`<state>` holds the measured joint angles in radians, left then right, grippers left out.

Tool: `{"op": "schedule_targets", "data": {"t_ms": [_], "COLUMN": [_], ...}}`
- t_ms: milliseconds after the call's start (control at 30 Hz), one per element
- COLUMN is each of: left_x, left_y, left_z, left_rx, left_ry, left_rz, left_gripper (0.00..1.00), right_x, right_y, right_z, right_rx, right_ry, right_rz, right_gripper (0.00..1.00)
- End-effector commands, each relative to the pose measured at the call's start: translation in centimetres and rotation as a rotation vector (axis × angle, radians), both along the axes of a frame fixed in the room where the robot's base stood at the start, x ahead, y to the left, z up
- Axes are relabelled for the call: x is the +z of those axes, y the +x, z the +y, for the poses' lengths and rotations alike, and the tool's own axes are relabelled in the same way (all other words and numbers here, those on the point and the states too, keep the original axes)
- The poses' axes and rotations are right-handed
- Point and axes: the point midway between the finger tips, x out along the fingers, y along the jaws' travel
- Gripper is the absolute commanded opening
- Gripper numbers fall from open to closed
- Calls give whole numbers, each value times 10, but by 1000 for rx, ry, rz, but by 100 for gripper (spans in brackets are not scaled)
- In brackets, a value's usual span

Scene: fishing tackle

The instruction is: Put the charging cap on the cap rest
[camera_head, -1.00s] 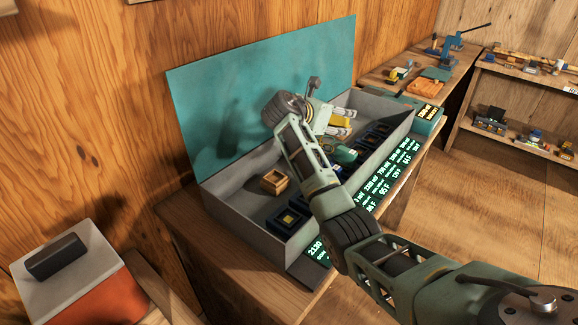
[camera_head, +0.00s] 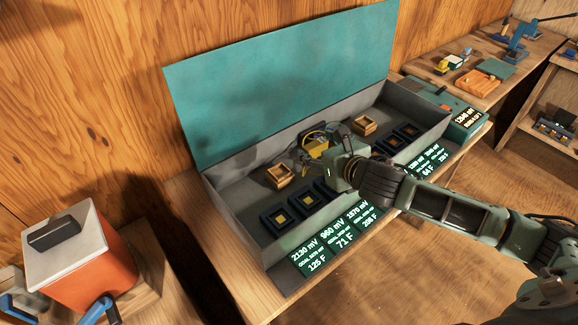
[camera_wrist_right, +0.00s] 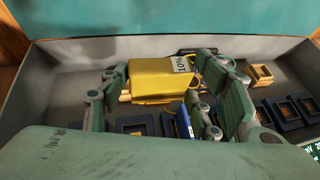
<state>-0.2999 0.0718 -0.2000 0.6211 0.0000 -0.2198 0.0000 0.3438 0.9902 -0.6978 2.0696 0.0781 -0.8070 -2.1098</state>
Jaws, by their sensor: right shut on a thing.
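A yellow block with a white "10%" label, seemingly the charging cap (camera_wrist_right: 160,78), is between the fingers of my right gripper (camera_wrist_right: 172,82). It also shows in the head view (camera_head: 316,148), partly hidden by my right gripper (camera_head: 326,154). The gripper is shut on it, inside the long grey case. Two small open wooden boxes stand in the case, one left of the gripper (camera_head: 280,175) and one behind it to the right (camera_head: 364,124). I cannot tell which is the cap rest. My left gripper is out of view.
The grey case (camera_head: 237,217) has a raised teal lid (camera_head: 290,85) behind it. Dark square sockets (camera_head: 281,217) line its front, some hidden by my arm. Lit readouts (camera_head: 318,247) run along the front edge. An orange box (camera_head: 95,265) stands at left.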

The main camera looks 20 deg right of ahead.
Motion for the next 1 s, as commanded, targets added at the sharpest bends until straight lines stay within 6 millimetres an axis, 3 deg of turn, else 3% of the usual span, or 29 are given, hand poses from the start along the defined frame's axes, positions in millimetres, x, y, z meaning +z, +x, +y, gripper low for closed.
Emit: {"op": "schedule_targets", "data": {"t_ms": [167,367,700,867,1000], "left_x": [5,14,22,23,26], "left_y": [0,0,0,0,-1], "left_z": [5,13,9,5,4], "left_rx": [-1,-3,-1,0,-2], "left_ry": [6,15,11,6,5], "left_rz": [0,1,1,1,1], "left_gripper": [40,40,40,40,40], "right_x": [-8,-29,-65,-72,-89], "right_y": [-1,32,83,91,91], "right_z": [13,34,63,68,69], "right_rx": [29,27,25,27,25], "right_ry": [5,7,3,0,2], "right_rz": [-5,-4,-6,-6,-1], "right_gripper": [25,25,24,24,24]}}
